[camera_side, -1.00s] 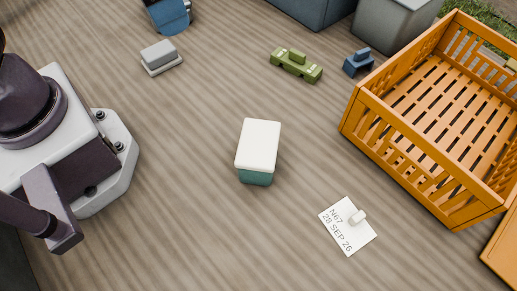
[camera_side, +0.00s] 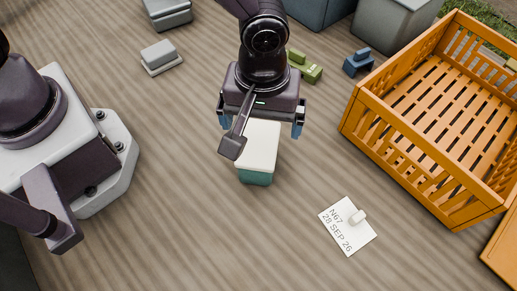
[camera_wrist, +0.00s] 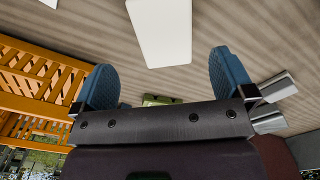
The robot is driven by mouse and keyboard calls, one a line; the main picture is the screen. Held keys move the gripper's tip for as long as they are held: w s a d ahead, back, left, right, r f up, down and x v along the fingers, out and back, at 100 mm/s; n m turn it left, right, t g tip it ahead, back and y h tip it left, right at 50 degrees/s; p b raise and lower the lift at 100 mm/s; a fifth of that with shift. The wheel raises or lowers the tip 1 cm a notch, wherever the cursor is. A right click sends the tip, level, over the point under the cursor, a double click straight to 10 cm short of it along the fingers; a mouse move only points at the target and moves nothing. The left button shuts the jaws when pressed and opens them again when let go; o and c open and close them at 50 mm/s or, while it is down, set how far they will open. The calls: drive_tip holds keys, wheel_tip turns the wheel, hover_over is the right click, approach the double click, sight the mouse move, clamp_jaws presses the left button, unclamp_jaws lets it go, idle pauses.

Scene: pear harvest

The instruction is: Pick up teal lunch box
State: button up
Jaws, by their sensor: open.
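The teal lunch box (camera_side: 256,178) with a white lid stands on the wooden surface in the middle of the side view. Its white lid (camera_wrist: 162,30) also shows at the top of the wrist view. My gripper (camera_side: 261,122) is open, its blue fingers spread at either side of the far end of the lid. In the wrist view my gripper (camera_wrist: 164,75) has an empty gap between the fingers, with the lid beyond it. The gripper partly hides the box's far end. I cannot tell the height between fingers and lid.
An orange slatted crate (camera_side: 357,112) stands at the right. A white label card (camera_side: 345,235) with a small clip lies front right. A green object (camera_side: 312,73), a blue object (camera_side: 358,62) and grey blocks (camera_side: 160,56) lie toward the back. The surface left of the box is clear.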

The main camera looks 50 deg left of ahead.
sight(259, 142)
wheel_tip(259, 142, down, 5)
drive_tip(key=shift+r, duration=0.2)
drive_tip(key=f, duration=0.5)
drive_tip(key=shift+a+f, duration=0.1)
drive_tip(key=shift+a, duration=0.15)
drive_tip(key=c, duration=1.2)
